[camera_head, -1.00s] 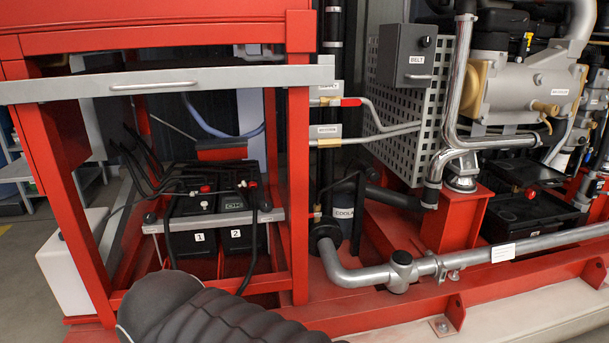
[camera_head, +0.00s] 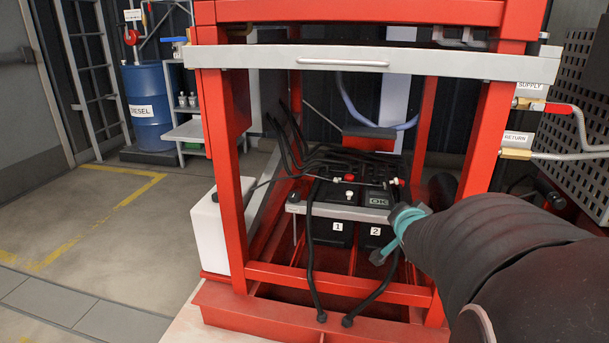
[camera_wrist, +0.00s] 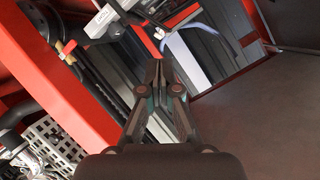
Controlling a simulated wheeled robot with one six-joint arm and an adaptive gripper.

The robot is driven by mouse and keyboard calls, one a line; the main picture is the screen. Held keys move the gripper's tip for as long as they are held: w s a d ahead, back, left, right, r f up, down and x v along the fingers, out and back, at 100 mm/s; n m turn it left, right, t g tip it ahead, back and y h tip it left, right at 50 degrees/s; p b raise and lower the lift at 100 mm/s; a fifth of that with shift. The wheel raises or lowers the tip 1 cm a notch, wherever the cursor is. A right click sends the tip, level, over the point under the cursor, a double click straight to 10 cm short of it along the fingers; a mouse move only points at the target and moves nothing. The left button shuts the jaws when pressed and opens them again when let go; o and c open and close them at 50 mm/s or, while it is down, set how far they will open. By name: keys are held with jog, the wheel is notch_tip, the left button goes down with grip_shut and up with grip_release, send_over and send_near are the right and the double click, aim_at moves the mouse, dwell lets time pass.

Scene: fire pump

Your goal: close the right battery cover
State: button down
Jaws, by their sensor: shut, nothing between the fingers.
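A long grey panel edge with a bar handle (camera_head: 340,62) spans the top opening of the red frame. It looks like the battery cover swung up and seen edge on; its hinge is not clear. Below it, two black batteries (camera_head: 375,232) marked 1 and 2 sit inside the frame behind a grey retaining bar. My gripper (camera_head: 381,255) is low at the frame's front right, below the raised panel and in front of battery 2. In the wrist view, its fingertips (camera_wrist: 162,68) are together and hold nothing.
Red frame posts (camera_head: 487,140) stand at both sides of the opening. Black cables (camera_head: 311,255) hang in front of the batteries. Supply and return pipes (camera_head: 580,155) lie at right. A white box (camera_head: 214,230) stands at left. The floor (camera_head: 90,210) at left is clear.

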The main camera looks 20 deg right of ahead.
jog(key=d+f+m+t, duration=0.2)
jog(key=d+m+t, duration=0.15)
jog(key=d, duration=0.55)
jog(key=x, duration=2)
jog(key=shift+w+f+m, duration=0.3)
jog(key=shift+m, duration=0.15)
jog(key=shift+b, duration=0.35)
